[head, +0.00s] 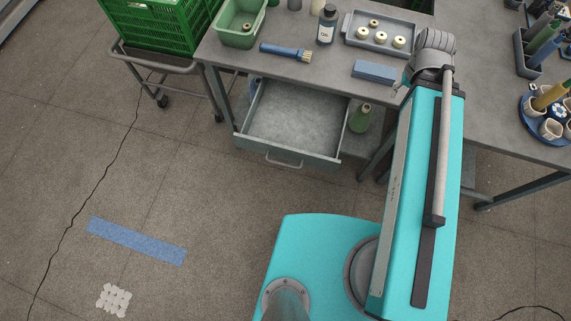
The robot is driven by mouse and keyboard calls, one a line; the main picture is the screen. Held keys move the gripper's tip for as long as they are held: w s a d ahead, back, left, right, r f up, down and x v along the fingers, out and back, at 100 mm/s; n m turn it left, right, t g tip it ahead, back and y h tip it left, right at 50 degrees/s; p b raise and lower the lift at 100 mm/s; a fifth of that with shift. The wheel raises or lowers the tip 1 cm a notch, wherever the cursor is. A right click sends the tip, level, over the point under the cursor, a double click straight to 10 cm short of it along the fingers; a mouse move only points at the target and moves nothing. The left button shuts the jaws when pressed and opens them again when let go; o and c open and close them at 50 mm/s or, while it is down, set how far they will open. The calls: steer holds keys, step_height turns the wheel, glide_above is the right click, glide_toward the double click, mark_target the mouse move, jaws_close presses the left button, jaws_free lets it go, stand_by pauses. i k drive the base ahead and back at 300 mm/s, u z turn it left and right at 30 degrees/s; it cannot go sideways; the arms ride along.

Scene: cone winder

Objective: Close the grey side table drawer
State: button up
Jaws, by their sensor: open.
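The grey side table (225,54) stands at the top middle of the head view. Its grey drawer (290,118) is pulled out under the table top, toward my base. The drawer looks empty inside. Its front panel faces me, with a bar handle (284,162) at the middle. My teal column and grey arm stand to the right of the drawer. I cannot make out my gripper in this view.
A blue-handled brush (285,52), a dark bottle (327,25), a grey tray (352,27) and a blue block (374,71) are on the table top. A green bottle (361,118) stands right of the drawer. A green crate (160,25) sits on a cart at left. Floor before the drawer is clear.

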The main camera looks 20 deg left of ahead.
mark_target(302, 125)
steer(key=u, duration=0.05)
steer(key=k, duration=0.25)
steer(key=u, duration=1.35)
steer(key=i, duration=0.4)
steer(key=z, duration=0.35)
